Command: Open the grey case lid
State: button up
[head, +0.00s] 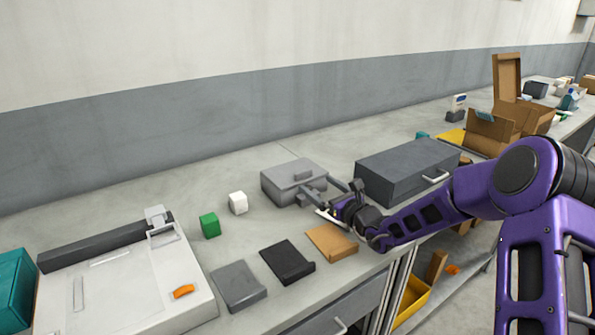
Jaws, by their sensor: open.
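A light grey case (284,174) sits on the counter near the middle of the head view. Its lid looks closed, with a small raised grey block on top. My gripper (316,193) reaches in from the right on the purple arm. Its fingers are open and are at the right front side of the case. The fingers overlap the case in the picture, and I cannot tell whether they touch it.
A dark grey box with a handle (400,168) stands close to the right. A white cube (238,203) and a green cube (210,225) are to the left. Brown (331,242), black (287,262) and grey (238,285) flat pieces lie along the front.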

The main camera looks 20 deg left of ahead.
aim_at(302, 172)
jog(key=x, duration=1.1)
jog(key=shift+w+a+b, duration=0.1)
jog(key=shift+a+b, duration=0.05)
jog(key=shift+b, duration=0.25)
grip_shut()
